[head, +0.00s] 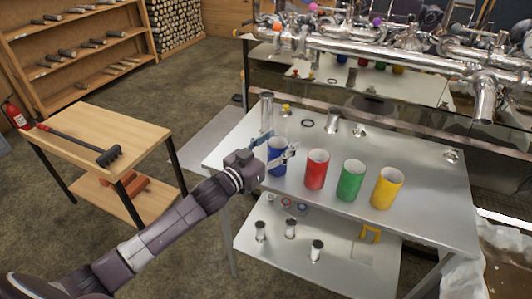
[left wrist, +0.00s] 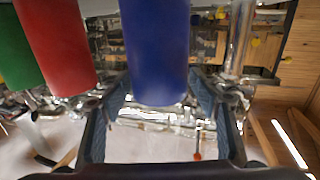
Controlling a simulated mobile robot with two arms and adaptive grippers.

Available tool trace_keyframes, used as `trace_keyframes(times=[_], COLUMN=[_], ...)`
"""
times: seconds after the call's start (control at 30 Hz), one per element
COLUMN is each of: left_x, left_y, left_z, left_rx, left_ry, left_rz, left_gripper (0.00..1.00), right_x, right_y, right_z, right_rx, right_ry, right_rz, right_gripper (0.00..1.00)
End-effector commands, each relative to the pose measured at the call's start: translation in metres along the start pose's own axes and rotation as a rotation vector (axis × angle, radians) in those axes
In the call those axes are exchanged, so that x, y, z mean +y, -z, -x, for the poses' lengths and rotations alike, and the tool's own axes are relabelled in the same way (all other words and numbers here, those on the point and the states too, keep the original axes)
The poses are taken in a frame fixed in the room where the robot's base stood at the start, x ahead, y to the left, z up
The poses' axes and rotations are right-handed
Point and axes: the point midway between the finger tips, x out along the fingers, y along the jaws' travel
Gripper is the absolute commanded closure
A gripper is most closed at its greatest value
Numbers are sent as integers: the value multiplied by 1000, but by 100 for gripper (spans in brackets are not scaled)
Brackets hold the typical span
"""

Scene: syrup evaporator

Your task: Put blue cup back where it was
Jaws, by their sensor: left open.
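The blue cup (head: 277,165) stands upright on the steel table (head: 235,150), at the left end of a row of cups. My left gripper (head: 275,147) is at its upper part, one finger to each side, open. In the left wrist view the blue cup (left wrist: 155,50) shows large between the two open fingers (left wrist: 157,100). Whether a finger touches it I cannot tell. My right gripper is not in view.
Red (head: 316,170), green (head: 350,181) and yellow (head: 386,188) cups stand in a row to the right. A metal cylinder (head: 267,112) stands behind the blue cup. Steel pipes (head: 390,52) run behind the table. A wooden table (head: 95,130) stands at left.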

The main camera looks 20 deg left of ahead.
Motion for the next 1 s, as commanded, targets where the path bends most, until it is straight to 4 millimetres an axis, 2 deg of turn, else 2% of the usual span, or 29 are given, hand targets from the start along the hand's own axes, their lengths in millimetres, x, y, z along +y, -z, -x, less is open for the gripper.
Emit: trace_keyframes(times=[0.03, 0.2, 0.4, 0.6, 1.0], left_x=[0, 1, 0, 0, 0], left_y=[-3, -2, -1, 0, 0], left_z=[13, 44, 68, 76, 76], left_rx=[-3, -3, -1, 0, 0], left_ry=[-1, -1, 0, 0, 0], left_rz=[1, 0, 0, -1, -1], left_gripper=[43, 43, 43, 43, 43], right_x=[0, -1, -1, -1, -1], right_y=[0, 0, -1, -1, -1], right_z=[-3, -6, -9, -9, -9], right_rx=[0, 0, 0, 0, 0], right_ry=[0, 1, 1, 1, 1], right_rz=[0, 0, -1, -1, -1], right_gripper=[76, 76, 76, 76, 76])
